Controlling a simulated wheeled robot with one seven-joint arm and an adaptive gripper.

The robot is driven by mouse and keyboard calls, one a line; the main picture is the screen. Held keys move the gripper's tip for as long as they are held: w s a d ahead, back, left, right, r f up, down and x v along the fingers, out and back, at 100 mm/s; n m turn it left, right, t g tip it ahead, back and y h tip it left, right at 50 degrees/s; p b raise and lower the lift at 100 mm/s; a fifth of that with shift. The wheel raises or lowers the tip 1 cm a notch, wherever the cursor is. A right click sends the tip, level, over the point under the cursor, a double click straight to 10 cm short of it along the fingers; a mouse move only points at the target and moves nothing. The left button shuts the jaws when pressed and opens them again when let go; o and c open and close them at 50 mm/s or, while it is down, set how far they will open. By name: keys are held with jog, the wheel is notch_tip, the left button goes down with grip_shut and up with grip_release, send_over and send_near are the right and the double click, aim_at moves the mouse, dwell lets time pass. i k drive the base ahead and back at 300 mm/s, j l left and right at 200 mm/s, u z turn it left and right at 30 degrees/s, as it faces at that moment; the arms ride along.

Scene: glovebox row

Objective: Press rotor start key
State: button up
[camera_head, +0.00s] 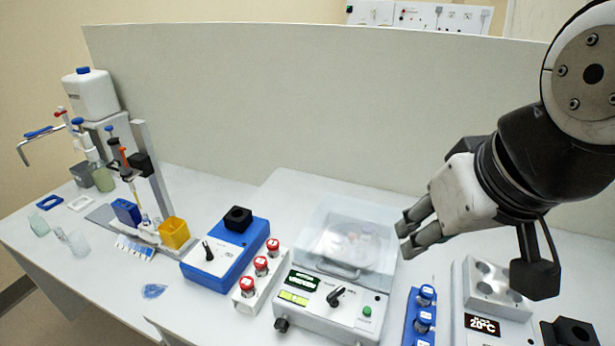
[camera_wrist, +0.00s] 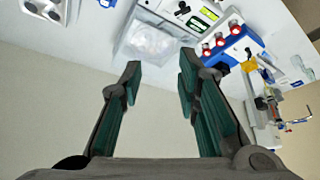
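The centrifuge (camera_head: 335,312) stands on the bench with its clear lid (camera_head: 350,235) down over the rotor. On its sloped front panel are a green display, a black knob (camera_head: 335,296) and a small green round key (camera_head: 367,311) at the right end. My gripper (camera_head: 405,232) is above and to the right of the lid, well apart from the green key. In the wrist view my gripper (camera_wrist: 160,75) has its fingers apart with nothing between them. The centrifuge lid (camera_wrist: 152,42) shows beyond the fingertips there.
Left of the centrifuge are a rack of red-capped tubes (camera_head: 261,266) and a blue device (camera_head: 225,255). Right of it are blue-capped tubes (camera_head: 424,310) and a heating block (camera_head: 490,300) reading 20°C. A grey partition (camera_head: 300,100) stands behind.

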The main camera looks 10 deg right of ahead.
aim_at(367, 310)
jog(key=k+l, duration=0.15)
jog(key=l, duration=0.2)
jog(key=k+l+z, duration=0.15)
jog(key=l, duration=0.6)
jog(key=k+l+z, duration=0.15)
jog(key=l, duration=0.2)
